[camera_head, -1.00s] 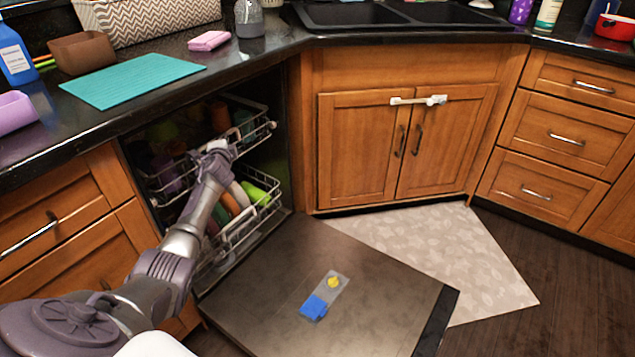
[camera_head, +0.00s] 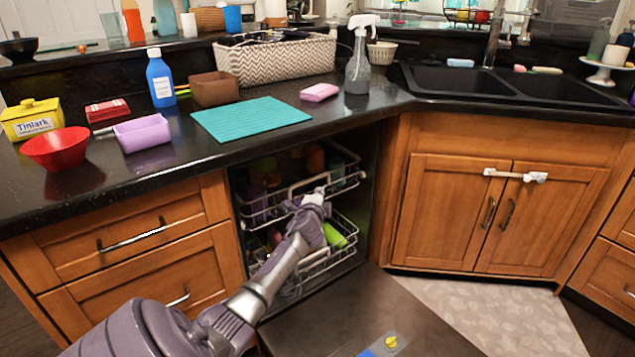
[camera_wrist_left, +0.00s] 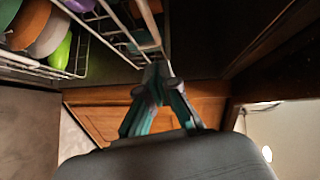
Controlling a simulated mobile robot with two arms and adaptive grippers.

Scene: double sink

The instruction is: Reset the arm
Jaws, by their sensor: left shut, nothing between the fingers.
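My left arm comes in from the bottom left of the head view. Its gripper (camera_head: 312,196) is at the front of the open dishwasher, over the upper rack's (camera_head: 348,184) front edge in the picture. In the left wrist view the teal-and-grey fingers (camera_wrist_left: 157,70) meet at the tips, shut and empty. White rack wires pass close to the fingertips there; I cannot tell whether they touch. My right gripper is not in view.
The dishwasher door (camera_head: 400,325) lies open in front of the racks. The lower rack (camera_head: 340,256) holds dishes, including a green one (camera_head: 334,235). The counter above holds a teal mat (camera_head: 250,119), a spray bottle (camera_head: 358,65) and a red bowl (camera_head: 57,148).

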